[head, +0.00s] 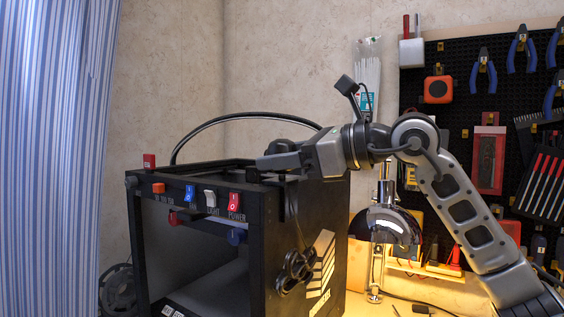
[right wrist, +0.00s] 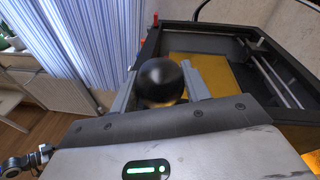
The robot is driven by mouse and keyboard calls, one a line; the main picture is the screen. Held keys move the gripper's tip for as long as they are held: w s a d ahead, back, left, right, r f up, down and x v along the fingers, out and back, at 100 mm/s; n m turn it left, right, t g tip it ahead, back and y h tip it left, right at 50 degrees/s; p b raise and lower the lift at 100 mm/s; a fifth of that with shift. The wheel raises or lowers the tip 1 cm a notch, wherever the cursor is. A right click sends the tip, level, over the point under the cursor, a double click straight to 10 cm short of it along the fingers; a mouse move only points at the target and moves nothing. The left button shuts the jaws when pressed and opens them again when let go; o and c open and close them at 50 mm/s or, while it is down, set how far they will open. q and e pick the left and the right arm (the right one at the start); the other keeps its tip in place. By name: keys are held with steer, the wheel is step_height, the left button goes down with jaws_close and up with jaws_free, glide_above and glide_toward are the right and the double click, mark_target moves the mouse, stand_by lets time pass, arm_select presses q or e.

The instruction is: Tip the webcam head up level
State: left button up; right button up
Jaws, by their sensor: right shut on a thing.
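The webcam head shows in the right wrist view as a glossy black ball (right wrist: 163,82) between my two grey fingers. My right gripper (head: 264,163) is shut on it, above the top front edge of the black box-shaped printer (head: 262,240). In the head view the gripper mostly hides the webcam, and I cannot tell its tilt. My left gripper is in neither view.
The printer's front edge carries a blue switch (head: 190,194), a white light switch (head: 210,198) and a red power switch (head: 235,205). A lit lamp (head: 390,226) stands behind my right arm. Tools hang on the pegboard (head: 450,125). A striped curtain (head: 50,150) hangs at left.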

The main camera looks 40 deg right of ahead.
steer(key=o, duration=1)
steer(key=shift+s+d, duration=0.15)
steer(key=shift+s, duration=0.1)
arm_select(q)
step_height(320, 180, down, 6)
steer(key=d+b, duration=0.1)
steer(key=b, duration=0.5)
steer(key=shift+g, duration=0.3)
arm_select(e)
steer(key=v, duration=1.5)
steer(key=shift+s+d+r, duration=0.1)
steer(key=shift+s+r, duration=0.05)
steer(key=shift+s, duration=0.05)
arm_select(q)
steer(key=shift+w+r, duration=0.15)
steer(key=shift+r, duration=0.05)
